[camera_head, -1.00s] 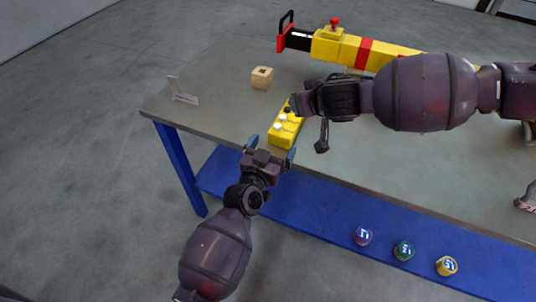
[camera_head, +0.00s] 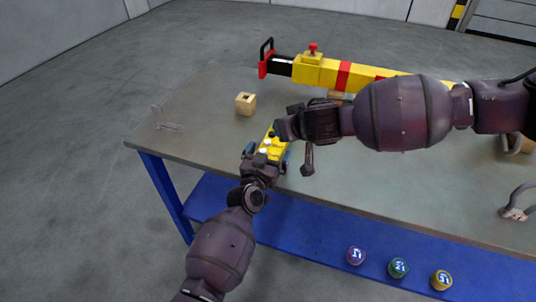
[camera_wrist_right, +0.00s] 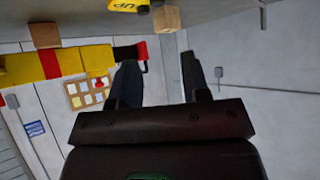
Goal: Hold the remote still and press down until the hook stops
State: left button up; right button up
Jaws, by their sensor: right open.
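The yellow remote (camera_head: 272,146) lies on the grey table near its front edge, with white and dark buttons on top. My left gripper (camera_head: 267,155) is at its near end, with one blue-tipped finger on each side. The fingers look spread, and I cannot tell whether they touch it. My right gripper (camera_wrist_right: 157,62) is open and empty between its fingers. In the head view it is beside the far end of the remote and partly covers it. In the right wrist view a yellow piece marked "UP" (camera_wrist_right: 128,5) shows at the top. I cannot make out a hook.
A yellow beam with red bands (camera_head: 365,77) spans the back of the table (camera_head: 200,130). A wooden block (camera_head: 245,103) with a square hole stands left of the remote, and a small clear stand (camera_head: 166,120) further left. Several numbered pots (camera_head: 398,268) sit on the blue shelf.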

pick_arm(q)
jog(key=c, duration=1.1)
pick_arm(e)
jog(key=shift+c, duration=0.3)
grip_shut()
dwell(0.5)
